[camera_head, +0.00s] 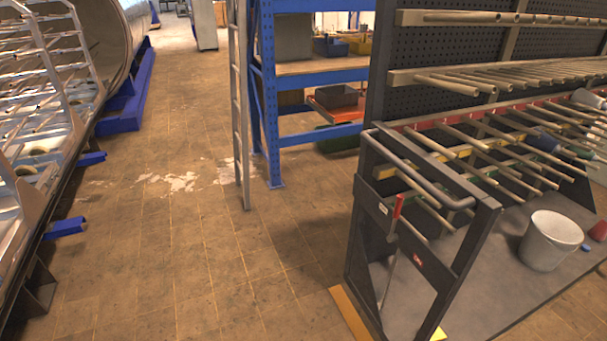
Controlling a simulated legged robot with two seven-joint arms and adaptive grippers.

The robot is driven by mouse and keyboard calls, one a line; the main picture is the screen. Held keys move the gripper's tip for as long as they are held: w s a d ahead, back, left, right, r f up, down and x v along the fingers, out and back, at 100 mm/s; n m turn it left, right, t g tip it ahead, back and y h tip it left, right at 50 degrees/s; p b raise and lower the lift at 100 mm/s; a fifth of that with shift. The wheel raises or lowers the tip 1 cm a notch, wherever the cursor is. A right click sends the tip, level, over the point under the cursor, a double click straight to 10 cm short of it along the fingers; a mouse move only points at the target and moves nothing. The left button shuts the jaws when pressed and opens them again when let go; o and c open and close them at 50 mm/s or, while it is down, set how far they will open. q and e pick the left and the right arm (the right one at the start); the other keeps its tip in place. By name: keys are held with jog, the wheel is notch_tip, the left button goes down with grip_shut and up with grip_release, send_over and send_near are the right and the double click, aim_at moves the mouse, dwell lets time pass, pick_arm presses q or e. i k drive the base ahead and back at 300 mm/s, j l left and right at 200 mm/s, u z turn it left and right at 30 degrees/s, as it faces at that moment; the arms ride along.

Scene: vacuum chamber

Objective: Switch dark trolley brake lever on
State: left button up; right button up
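The dark trolley (361,225) stands at the right, with a grey push handle (415,172) across the top of its near end frame. A lever with a red grip (398,206) and a thin metal rod (389,275) stands on that end frame, nearly upright and slightly tilted. I take it to be the brake lever. The rod runs down toward the trolley's base; its lower end is hard to make out. Neither of my grippers shows in the head view, and nothing touches the lever.
A white bucket (547,241) stands on the trolley's deck, below rows of pegs. A ladder (240,110) leans by a blue shelf rack (268,95) behind. A metal rack and large cylinder (112,40) line the left. The tiled floor (190,265) between is clear.

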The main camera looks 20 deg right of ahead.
aim_at(392, 237)
jog(key=z, duration=1.2)
